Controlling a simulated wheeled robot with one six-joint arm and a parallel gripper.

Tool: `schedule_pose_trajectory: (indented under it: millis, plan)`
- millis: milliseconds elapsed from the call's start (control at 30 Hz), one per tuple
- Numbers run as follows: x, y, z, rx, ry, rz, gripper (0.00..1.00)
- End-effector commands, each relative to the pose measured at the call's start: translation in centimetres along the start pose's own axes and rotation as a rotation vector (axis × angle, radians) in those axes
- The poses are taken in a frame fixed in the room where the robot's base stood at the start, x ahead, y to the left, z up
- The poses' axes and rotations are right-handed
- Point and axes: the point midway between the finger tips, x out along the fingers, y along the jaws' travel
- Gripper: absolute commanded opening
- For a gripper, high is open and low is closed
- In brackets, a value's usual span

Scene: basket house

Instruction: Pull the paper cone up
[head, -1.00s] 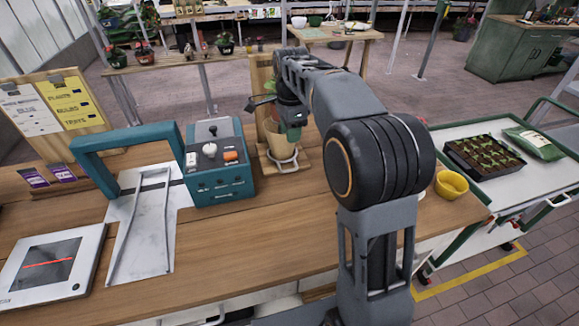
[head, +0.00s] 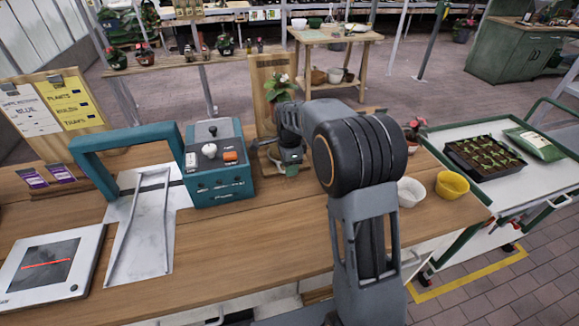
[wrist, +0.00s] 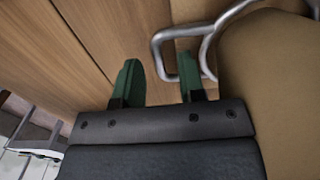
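In the wrist view a smooth tan curved surface (wrist: 275,85), which looks like the paper cone, fills the right side. A bent metal rod (wrist: 165,38) lies beside it. My gripper (wrist: 160,75) has its two green fingers apart, with the rod's loop close to the right finger; I cannot tell if they touch. In the head view my gripper (head: 291,170) is low in front of the wooden stand (head: 264,88), and my arm hides most of the cone. A leafy plant with a white flower (head: 281,88) shows above my arm.
A teal control box (head: 218,178) stands left of the stand, beside a teal arch (head: 128,143) over a metal plate. White (head: 411,192) and yellow (head: 452,185) bowls stand to the right. The front of the wooden bench (head: 240,255) is clear.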

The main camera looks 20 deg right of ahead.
Motion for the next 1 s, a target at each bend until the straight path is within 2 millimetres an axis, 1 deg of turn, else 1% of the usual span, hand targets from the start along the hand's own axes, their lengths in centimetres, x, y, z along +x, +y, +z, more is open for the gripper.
schedule_pose_trajectory:
  millis: [133,400,467,800,1000]
  plan:
    - [0.53,0.03,0.0,0.0,0.0,0.0,0.37]
    - [0.61,0.02,0.0,0.0,0.0,0.0,0.37]
    - [0.6,0.02,0.0,0.0,0.0,0.0,0.32]
    - [0.58,0.02,0.0,0.0,0.0,0.0,0.0]
    - [0.58,0.02,0.0,0.0,0.0,0.0,0.0]
